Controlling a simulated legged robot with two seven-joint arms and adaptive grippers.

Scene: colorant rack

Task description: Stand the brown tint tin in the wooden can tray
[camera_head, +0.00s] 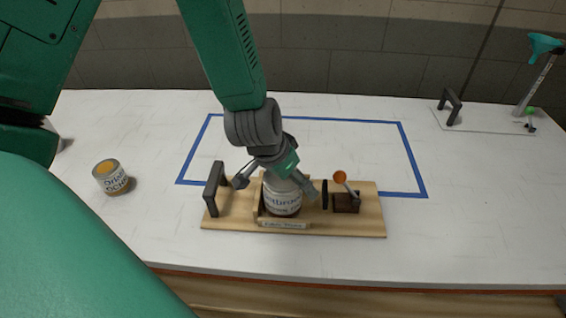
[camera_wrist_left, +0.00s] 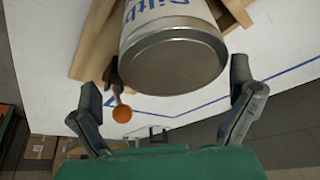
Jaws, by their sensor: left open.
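The brown tint tin (camera_head: 283,202), with a white label and a brown lower band, stands upright in the walled bay of the wooden can tray (camera_head: 355,225). The tray's front carries a small name plate. My left gripper (camera_head: 276,186) is over the tin, open, with one finger on each side. In the left wrist view the tin's grey metal lid (camera_wrist_left: 175,62) faces me, and the open fingers (camera_wrist_left: 165,88) show with gaps to it. The wrist and fingers hide the tin's top in the head view. My right gripper is not in view.
An ochre tin (camera_head: 111,177) stands on the white table at the left. The tray has a dark handle (camera_head: 215,188) and an orange-knobbed lever (camera_head: 341,178). Blue tape outlines a clear area behind. A handled plate (camera_head: 470,120) and a teal-topped stand (camera_head: 535,80) are at back right.

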